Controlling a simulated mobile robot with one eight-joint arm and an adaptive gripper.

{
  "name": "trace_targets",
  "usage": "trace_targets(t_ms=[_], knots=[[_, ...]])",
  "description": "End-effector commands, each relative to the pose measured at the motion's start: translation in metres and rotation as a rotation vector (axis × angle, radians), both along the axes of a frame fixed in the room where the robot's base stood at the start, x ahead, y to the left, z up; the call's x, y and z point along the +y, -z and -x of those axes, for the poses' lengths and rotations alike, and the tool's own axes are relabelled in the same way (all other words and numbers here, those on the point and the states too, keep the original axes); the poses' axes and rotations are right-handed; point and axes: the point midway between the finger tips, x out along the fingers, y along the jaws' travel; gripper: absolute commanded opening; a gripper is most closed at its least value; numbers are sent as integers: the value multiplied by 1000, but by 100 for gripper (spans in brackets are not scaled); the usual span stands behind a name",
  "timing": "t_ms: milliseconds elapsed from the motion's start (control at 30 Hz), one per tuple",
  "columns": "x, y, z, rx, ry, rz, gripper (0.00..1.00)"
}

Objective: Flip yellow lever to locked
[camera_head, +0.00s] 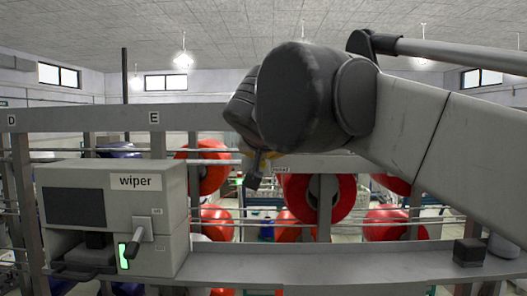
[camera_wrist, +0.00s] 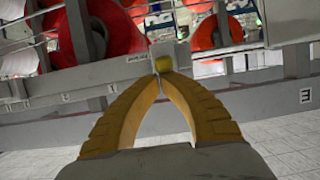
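The yellow lever appears to be the small yellow piece (camera_wrist: 163,64) below a pale grey block, just beyond my fingertips in the wrist view. I cannot tell its position or whether the fingertips touch it. My gripper (camera_wrist: 156,82) has two ribbed yellow fingers that arch together. Their tips meet or nearly meet, with nothing visibly held between them. In the head view my arm's dark wrist hides most of the gripper and the lever area.
Red bobbins (camera_head: 318,197) hang behind a grey frame rail (camera_head: 80,118). A grey ledge (camera_head: 340,266) with a small black block (camera_head: 468,251) runs across the front.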

Motion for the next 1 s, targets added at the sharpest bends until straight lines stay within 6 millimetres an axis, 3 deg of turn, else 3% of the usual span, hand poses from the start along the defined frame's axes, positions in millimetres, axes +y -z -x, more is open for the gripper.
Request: trace_targets(t_ms=[400,1000], knots=[[0,24,11,5,0,0,0],[-1,16,0,5,2,0,0]])
